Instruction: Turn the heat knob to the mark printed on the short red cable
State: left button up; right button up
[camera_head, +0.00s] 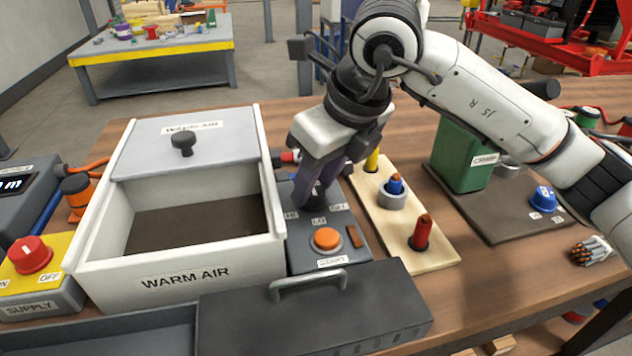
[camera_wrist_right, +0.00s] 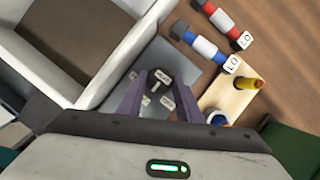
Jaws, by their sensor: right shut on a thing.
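My right gripper (camera_head: 316,194) points down at the grey control box (camera_head: 298,252), its purple fingers shut around the dark heat knob (camera_wrist_right: 158,86). Both fingers show in the right wrist view, one on each side of the knob. Small white labels lie around the knob; HI and LO seem to be among them, but the knob's exact setting is unclear. In the right wrist view a short red cable (camera_wrist_right: 221,19) lies on the table with a white tag reading LO. A blue cable (camera_wrist_right: 205,45) beside it also carries an LO tag. My left gripper is out of view.
The white WARM AIR box (camera_head: 185,272) stands left of the control box. An orange START button (camera_head: 327,239) sits in front of the knob. A wooden board (camera_head: 428,258) with coloured pegs is close on the right. A dark handled lid (camera_head: 370,310) lies in front.

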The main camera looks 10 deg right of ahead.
jog(key=shift+r, duration=0.1)
dwell(0.3)
jog(key=o, duration=1)
jog(key=shift+o, duration=0.2)
jog(key=p+v, duration=0.1)
jog(key=v, duration=0.9)
jog(key=shift+s, duration=0.1)
